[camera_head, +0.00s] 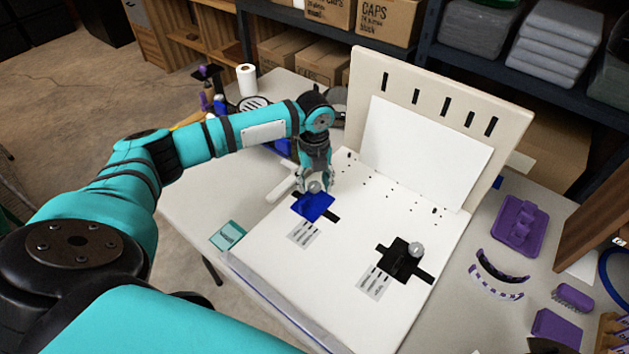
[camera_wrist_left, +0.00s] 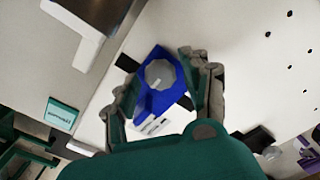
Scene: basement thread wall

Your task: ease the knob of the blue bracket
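The blue bracket (camera_head: 314,208) lies on the white board, with a grey knob (camera_head: 315,187) at its far end. In the left wrist view the blue bracket (camera_wrist_left: 152,104) is turned diagonally and its faceted grey knob (camera_wrist_left: 160,74) faces the camera. My left gripper (camera_head: 316,180) is right over the knob end of the bracket, pointing down. In the left wrist view the fingers of my left gripper (camera_wrist_left: 163,82) are spread, one on each side of the knob, with visible gaps. Contact cannot be made out. My right gripper is not in view.
A black bracket (camera_head: 400,262) with its own grey knob (camera_head: 416,249) sits on the board (camera_head: 345,270) to the right. A slotted upright panel (camera_head: 440,100) stands behind. Purple parts (camera_head: 519,226) lie at the right, and a teal card (camera_head: 227,235) at the left.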

